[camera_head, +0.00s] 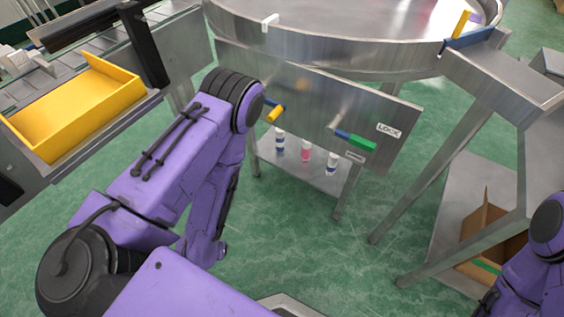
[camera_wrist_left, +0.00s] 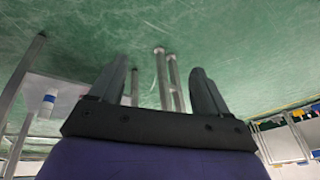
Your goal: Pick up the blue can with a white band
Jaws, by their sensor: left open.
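Three small cans stand upright on the low shelf (camera_head: 318,178) under the metal panel in the head view. The left can (camera_head: 279,142) and the right can (camera_head: 331,163) look blue and white; the middle can (camera_head: 305,152) is pink and white. They are too small to read the banding surely. In the left wrist view one blue and white can (camera_wrist_left: 48,103) shows at the left, outside the jaws. My left gripper (camera_wrist_left: 158,82) is open and empty, pointing away from that can; its fingers are not clear in the head view. My right gripper is out of view.
A metal panel (camera_head: 300,92) with coloured handles hangs above the shelf, below a round steel table (camera_head: 340,20). A yellow bin (camera_head: 75,108) sits on the left rack. A cardboard box (camera_head: 485,235) is on a low shelf at right. Green floor is open in front.

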